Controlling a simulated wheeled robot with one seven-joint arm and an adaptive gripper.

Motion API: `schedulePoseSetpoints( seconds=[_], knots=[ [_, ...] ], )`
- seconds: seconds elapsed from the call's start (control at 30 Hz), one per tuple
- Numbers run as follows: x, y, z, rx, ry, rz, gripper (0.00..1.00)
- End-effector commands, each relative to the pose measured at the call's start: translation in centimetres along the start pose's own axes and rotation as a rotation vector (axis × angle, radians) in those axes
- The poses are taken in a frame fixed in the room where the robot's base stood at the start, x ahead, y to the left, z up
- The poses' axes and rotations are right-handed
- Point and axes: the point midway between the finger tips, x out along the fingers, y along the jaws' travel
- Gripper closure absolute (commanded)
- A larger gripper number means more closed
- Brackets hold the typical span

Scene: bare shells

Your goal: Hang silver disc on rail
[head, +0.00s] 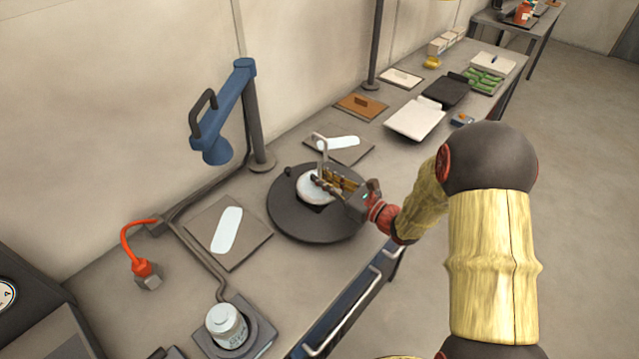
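A pale silver disc (307,189) is at the middle of a dark round plate (285,209) on the bench. A thin pale hook or loop (321,150) rises at the disc; I cannot tell whether it is part of it. My gripper (319,181) reaches in from the right, with its fingertips at the disc and hook. The fingers overlap the disc, so I cannot tell whether they are open or closed on it. A pale metal rail (352,313) runs along the bench's front edge, below the plate and apart from the disc.
A blue lamp-like arm (235,100) on a post stands behind left of the plate. A white jar (226,325), an orange-red cable plug (143,268) and a flat board (205,226) are to the left. Trays (415,120) lie at the right. A dark post (376,45) stands behind.

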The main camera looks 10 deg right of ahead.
Motion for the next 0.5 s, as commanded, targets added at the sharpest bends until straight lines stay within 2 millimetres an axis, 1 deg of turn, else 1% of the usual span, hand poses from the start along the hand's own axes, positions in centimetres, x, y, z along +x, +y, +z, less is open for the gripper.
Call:
schedulePoseSetpoints(
  seconds=[0.03, 0.2, 0.5],
  knots=[
    [-0.01, 0.00, 0.00, 0.000, 0.000, 0.000, 0.90],
    [-0.01, 0.00, 0.00, 0.000, 0.000, 0.000, 1.00],
    [-0.01, 0.00, 0.00, 0.000, 0.000, 0.000, 1.00]
  ],
)
